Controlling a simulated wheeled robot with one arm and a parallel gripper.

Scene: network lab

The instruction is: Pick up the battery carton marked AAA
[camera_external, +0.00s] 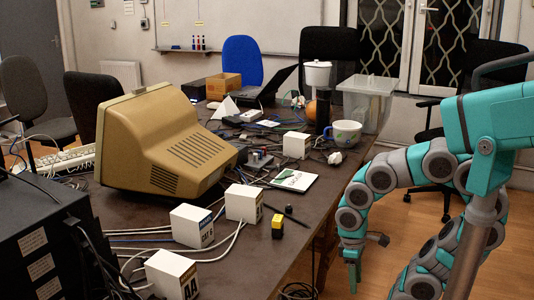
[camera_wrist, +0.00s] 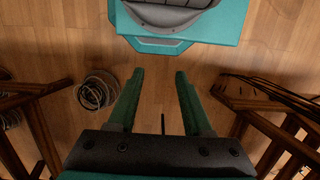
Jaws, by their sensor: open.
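Several white battery cartons stand on the dark table (camera_external: 275,228) in the external view. The front carton (camera_external: 166,272) has a dark label on its right side that seems to read "AA"; any further letter is unclear. I cannot tell which is marked AAA. My gripper (camera_external: 353,274) points down beside the table's right edge, apart from all cartons. In the wrist view my gripper (camera_wrist: 160,75) is open and empty.
A beige monitor (camera_external: 160,145) fills the table's left side. White cables run around the front cartons. A small yellow-black block (camera_external: 278,227) and a white booklet (camera_external: 293,180) lie near the right edge. The wrist view shows wooden floor and a cable coil (camera_wrist: 97,90).

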